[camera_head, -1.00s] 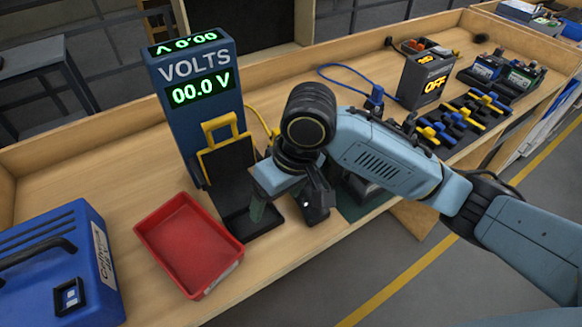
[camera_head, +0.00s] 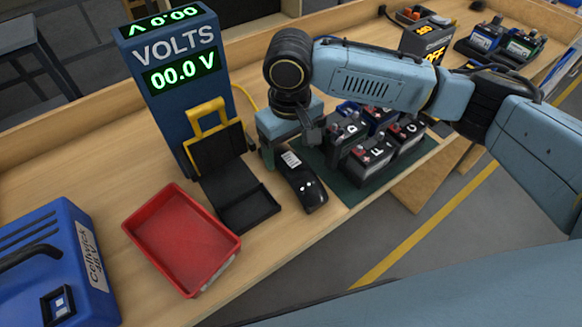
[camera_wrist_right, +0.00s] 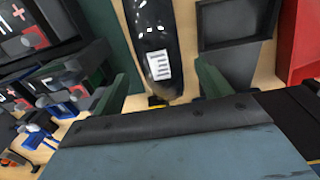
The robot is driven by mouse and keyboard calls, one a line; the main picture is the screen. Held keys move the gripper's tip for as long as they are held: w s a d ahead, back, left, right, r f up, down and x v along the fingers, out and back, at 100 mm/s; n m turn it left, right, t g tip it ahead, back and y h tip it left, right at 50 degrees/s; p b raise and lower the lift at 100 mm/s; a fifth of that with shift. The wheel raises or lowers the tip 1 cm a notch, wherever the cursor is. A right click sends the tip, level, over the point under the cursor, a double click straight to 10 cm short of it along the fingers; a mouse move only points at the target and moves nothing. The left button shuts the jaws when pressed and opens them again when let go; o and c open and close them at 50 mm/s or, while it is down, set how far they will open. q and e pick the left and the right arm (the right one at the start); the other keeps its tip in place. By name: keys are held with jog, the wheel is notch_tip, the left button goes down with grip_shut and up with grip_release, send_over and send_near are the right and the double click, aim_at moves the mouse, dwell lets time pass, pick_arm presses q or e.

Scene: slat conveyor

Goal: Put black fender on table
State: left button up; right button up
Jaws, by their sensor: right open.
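The black fender (camera_head: 306,190) is a glossy, curved black piece with a white label. It lies on the wooden table (camera_head: 283,240), between the black cradle of the volt tester and the green mat. My right gripper (camera_head: 288,148) is above its far, labelled end. In the right wrist view, the fender (camera_wrist_right: 150,25) points in between the two green fingers of the open gripper (camera_wrist_right: 165,85), with gaps on both sides. My left gripper is not in view.
A blue volt tester (camera_head: 180,95) reading 00.0 V stands behind. A red tray (camera_head: 133,228) and a blue case (camera_head: 50,225) are to the left. Several batteries (camera_head: 372,160) stand on the green mat (camera_head: 345,192), close on the right. Bare table shows near the front edge.

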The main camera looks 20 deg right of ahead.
aim_at(291, 161)
jog(key=shift+s+f, duration=0.2)
jog(key=shift+f, duration=2.5)
jog(key=shift+r, duration=0.1)
jog(key=c, duration=1.3)
